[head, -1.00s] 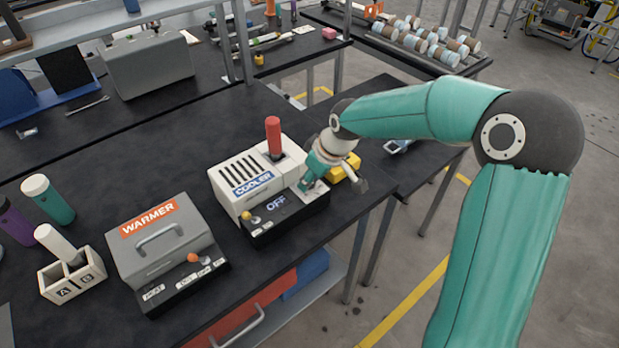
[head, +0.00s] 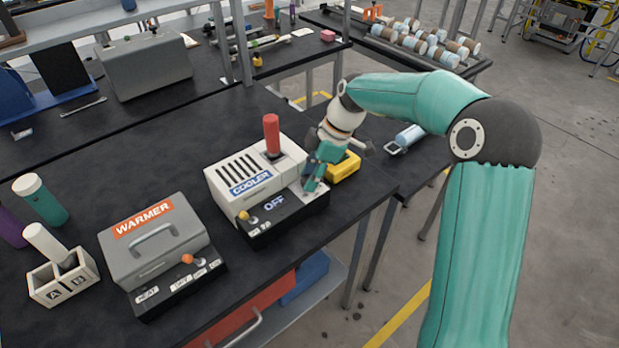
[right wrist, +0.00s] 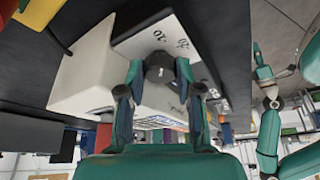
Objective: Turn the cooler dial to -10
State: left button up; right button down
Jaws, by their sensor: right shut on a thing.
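The cooler (head: 222,189) is a white box with a slotted top, a red upright piece (head: 271,133) and a dark front panel reading OFF. My right gripper (head: 312,186) is at the panel's right end. In the right wrist view its fingertips (right wrist: 160,75) are shut on a dark round dial (right wrist: 160,66), one on each side. Number marks, including 20, show on the panel beside the dial. In the head view the gripper hides the dial. Another teal arm, apparently my left, shows small at the right of the wrist view; its gripper (right wrist: 261,62) is too small to read.
A grey warmer (head: 150,245) with a handle stands left of the cooler. A white A/B holder (head: 62,280) with a white cylinder is further left. A yellow block (head: 345,165) lies close behind my right gripper. The table's front edge is near the cooler.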

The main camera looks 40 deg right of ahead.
jog(key=shift+n+g, duration=0.3)
jog(key=shift+n, duration=0.5)
jog(key=c, duration=0.8)
grip_release()
jog(key=shift+v, duration=4)
jog(key=shift+w+f, duration=0.1)
